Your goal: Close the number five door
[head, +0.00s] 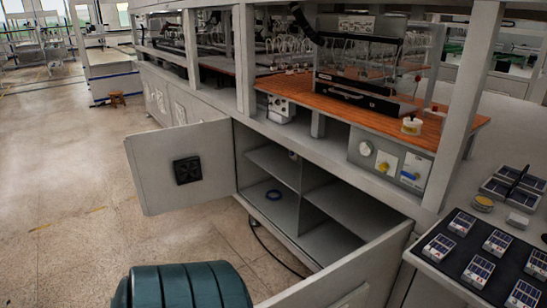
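A grey cabinet under the long bench stands open. Its left door (157,160) is swung out toward the left and carries a black square fitting (187,169). Its right door (350,270) is swung out toward the lower front and is cut off by the bottom edge. I cannot read a number on either door, so I cannot tell which is number five. Neither of my grippers is in view.
A ribbed teal rounded object (182,287) is at the bottom edge, in front of the cabinet. A dark cable (268,247) lies on the floor below the cabinet. A black tray (485,256) with several small panels is at right. The floor at left (70,190) is clear.

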